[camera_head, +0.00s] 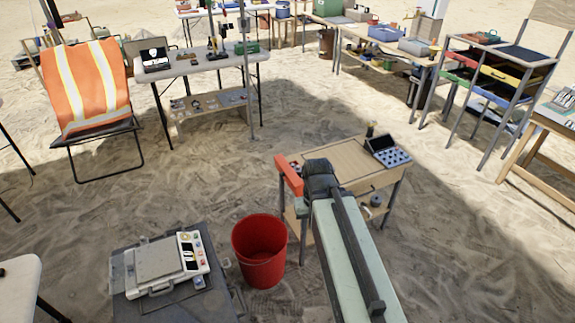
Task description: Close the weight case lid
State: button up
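A small dark case (387,152) stands at the back right of the wooden desk (338,160), its lid raised and a panel of pale round pieces in front. It may be the weight case; its contents are too small to be sure. Another dark case (155,57) with its lid up stands at the left end of the white table. My arm reaches in from the bottom, over the desk's front left part. My gripper (289,176) is at its far end, left of and apart from the dark case on the desk. An orange-red part shows there; its fingers cannot be made out.
A red bucket (260,252) stands on the sand left of my arm. A grey case with a white device (165,262) is at lower left. An orange vest hangs on a chair (92,85). Rack and tables line the back and right. Open sand lies right of the desk.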

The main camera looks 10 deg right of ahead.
aim_at(286, 171)
jog(key=z, duration=1.4)
jog(key=i, duration=2.15)
jog(key=u, duration=4.7)
jog(key=i, duration=0.55)
jog(key=u, duration=0.1)
